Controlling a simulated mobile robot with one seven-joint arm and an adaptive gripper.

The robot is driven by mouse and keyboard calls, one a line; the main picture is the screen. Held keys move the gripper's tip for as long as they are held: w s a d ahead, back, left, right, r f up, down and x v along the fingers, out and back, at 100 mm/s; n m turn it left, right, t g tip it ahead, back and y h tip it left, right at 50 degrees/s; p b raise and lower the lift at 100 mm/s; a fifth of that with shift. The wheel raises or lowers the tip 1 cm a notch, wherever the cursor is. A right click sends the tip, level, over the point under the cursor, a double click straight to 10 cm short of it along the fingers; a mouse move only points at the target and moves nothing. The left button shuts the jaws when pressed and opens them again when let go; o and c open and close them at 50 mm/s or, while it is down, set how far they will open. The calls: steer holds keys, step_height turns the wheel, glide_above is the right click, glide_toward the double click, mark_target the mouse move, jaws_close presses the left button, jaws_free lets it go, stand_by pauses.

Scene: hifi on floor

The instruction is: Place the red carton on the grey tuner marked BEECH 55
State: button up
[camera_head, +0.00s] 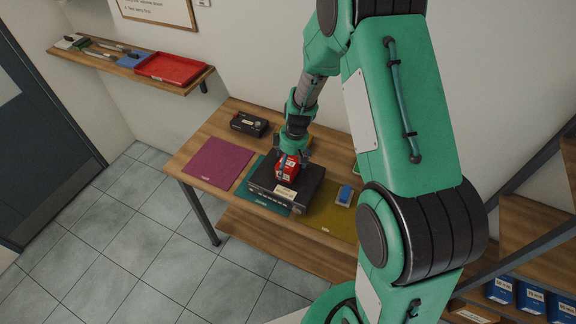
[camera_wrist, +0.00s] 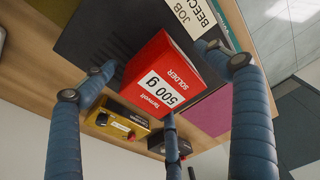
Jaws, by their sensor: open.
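The red carton (camera_head: 288,169) is on top of the dark grey tuner (camera_head: 311,178), behind the tuner's pale label. In the wrist view the carton (camera_wrist: 165,80), marked SOLDER 500 g, appears to rest on the tuner's dark top (camera_wrist: 105,40). The label there (camera_wrist: 192,18) reads JOB and BEECH; its number is out of view. My gripper (camera_head: 290,157) is above the tuner with its fingers around the carton. In the wrist view the gripper (camera_wrist: 160,85) is open, its blue fingers spread to either side of the carton. Finger contact is hard to tell.
The tuner stands over a teal mat (camera_head: 262,205). A purple mat (camera_head: 217,161) lies left and an olive mat (camera_head: 325,213) right, with a small blue-and-white item (camera_head: 345,195). A black device (camera_head: 249,124) stands behind. A yellow device (camera_wrist: 117,120) is near my fingers.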

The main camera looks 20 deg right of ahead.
step_height(320, 180, up, 11)
steer(key=s+d+b, duration=0.1)
steer(key=shift+r+b, duration=0.15)
steer(key=shift+b, duration=0.15)
steer(key=shift+s+r, duration=0.1)
stand_by(0.7)
steer(key=s+a+r+m+t, duration=0.1)
steer(key=s+a+r+m, duration=0.1)
steer(key=s+r, duration=0.6)
steer(key=s+a+r+m+t, duration=0.15)
steer(key=s+r, duration=0.35)
steer(key=r, duration=0.7)
steer(key=s+r+m+t, duration=0.1)
steer(key=s+r, duration=0.3)
steer(key=s, duration=0.5)
steer(key=s+a+r+m+t+h, duration=0.1)
steer(key=s+r+m, duration=0.3)
steer(key=s, duration=0.6)
steer(key=shift+a+r, duration=0.15)
steer(key=shift+r, duration=0.3)
steer(key=shift+f, duration=0.1)
